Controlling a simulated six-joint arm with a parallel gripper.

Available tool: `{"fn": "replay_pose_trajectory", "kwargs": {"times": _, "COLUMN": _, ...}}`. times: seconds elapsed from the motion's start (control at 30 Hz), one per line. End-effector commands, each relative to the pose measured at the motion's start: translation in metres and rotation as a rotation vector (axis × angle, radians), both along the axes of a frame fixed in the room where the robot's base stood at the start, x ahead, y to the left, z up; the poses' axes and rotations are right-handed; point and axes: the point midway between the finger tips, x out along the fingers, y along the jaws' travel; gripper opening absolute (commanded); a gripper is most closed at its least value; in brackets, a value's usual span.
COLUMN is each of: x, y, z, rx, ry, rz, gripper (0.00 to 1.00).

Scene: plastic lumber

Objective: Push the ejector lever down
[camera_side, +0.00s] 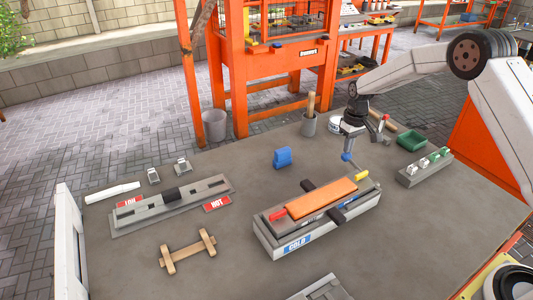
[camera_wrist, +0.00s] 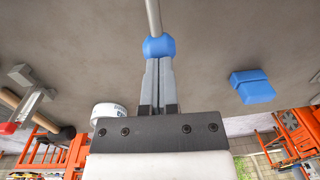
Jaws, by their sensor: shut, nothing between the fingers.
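The ejector lever shows as a blue ball knob (camera_side: 346,157) on a thin grey rod, at the far right end of the long grey mould (camera_side: 270,236) labelled COLD. My gripper (camera_side: 350,146) points down just above the knob, its fingers shut with nothing between them. In the wrist view my gripper (camera_wrist: 158,62) has its fingertips at the blue knob (camera_wrist: 158,47), in line with the rod. They look touching or nearly so; I cannot tell which. The rod's lower end is hard to make out beside a yellow handle (camera_side: 361,176).
An orange slab (camera_side: 322,197) and black crossbars lie on the mould, with a red handle (camera_side: 278,215) at its left. A blue block (camera_side: 283,158) stands behind it.

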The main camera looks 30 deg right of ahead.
Motion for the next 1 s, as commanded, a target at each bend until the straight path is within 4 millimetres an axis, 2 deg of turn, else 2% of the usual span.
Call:
{"fn": "replay_pose_trajectory", "kwargs": {"times": 0.37, "x": 0.000, "y": 0.000, "z": -0.001, "rx": 0.000, "ry": 0.000, "rz": 0.000, "gripper": 0.00}}
{"fn": "replay_pose_trajectory", "kwargs": {"times": 0.7, "x": 0.008, "y": 0.000, "z": -0.022, "rx": 0.001, "ry": 0.000, "rz": 0.001, "gripper": 0.00}}
{"fn": "replay_pose_trajectory", "kwargs": {"times": 1.0, "x": 0.008, "y": 0.001, "z": -0.024, "rx": 0.001, "ry": 0.002, "rz": 0.000, "gripper": 0.00}}
